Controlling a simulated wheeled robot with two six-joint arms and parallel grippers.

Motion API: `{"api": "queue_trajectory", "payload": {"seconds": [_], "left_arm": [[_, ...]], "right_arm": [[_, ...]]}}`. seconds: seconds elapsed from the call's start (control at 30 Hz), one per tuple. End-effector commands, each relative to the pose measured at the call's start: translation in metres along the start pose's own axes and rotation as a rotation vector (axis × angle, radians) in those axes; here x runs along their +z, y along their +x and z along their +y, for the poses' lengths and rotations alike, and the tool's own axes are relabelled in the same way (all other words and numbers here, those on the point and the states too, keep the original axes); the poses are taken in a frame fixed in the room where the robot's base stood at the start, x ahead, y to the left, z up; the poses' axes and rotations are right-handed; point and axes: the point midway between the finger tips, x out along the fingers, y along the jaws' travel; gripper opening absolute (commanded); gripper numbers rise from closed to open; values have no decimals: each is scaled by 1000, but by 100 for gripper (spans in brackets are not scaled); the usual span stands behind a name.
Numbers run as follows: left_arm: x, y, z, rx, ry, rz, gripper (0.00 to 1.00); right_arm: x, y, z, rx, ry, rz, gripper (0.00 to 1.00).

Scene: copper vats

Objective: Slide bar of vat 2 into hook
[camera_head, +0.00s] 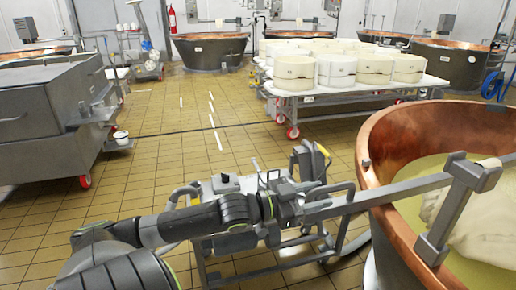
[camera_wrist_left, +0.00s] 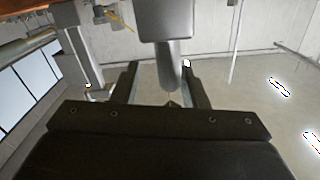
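Vat 2 appears to be the large copper vat (camera_head: 395,200) at the right of the head view, holding pale yellow liquid and a whitish bundle (camera_head: 485,225). A long grey metal bar (camera_head: 390,193) reaches from outside the vat over its rim. Inside the rim it meets a grey upright bracket (camera_head: 455,200), perhaps the hook; whether it is seated there I cannot tell. My left gripper (camera_head: 292,197) is at the bar's outer end. In the left wrist view its fingers (camera_wrist_left: 163,88) stand apart around a grey rounded handle (camera_wrist_left: 168,62), with gaps visible beside it. My right gripper is out of view.
A wheeled metal cart (camera_head: 235,245) stands just beyond my left arm, beside the vat. A white table (camera_head: 385,88) with several cheese moulds is behind. A steel machine (camera_head: 45,115) is at left.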

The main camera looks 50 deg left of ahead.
Motion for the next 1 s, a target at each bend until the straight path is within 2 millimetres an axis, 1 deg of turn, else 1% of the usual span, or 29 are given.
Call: {"api": "queue_trajectory", "payload": {"seconds": [0.03, 0.27, 0.53, 0.73, 0.8, 0.9, 1.0], "left_arm": [[-5, -6, -2, -2, -3, -4, 40], [-5, -31, -1, 0, -3, -5, 40], [-5, -60, -1, -2, -3, -5, 40], [-4, -88, -1, -3, -3, -7, 40], [-3, -100, 0, -1, -4, -8, 40], [-3, -117, 0, -2, -4, -8, 40], [0, -130, 0, -1, -3, -7, 40]], "right_arm": [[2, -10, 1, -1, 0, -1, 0], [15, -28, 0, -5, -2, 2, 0], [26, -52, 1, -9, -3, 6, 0], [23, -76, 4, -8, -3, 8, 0], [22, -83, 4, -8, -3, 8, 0], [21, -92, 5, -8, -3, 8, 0], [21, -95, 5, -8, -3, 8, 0]]}}
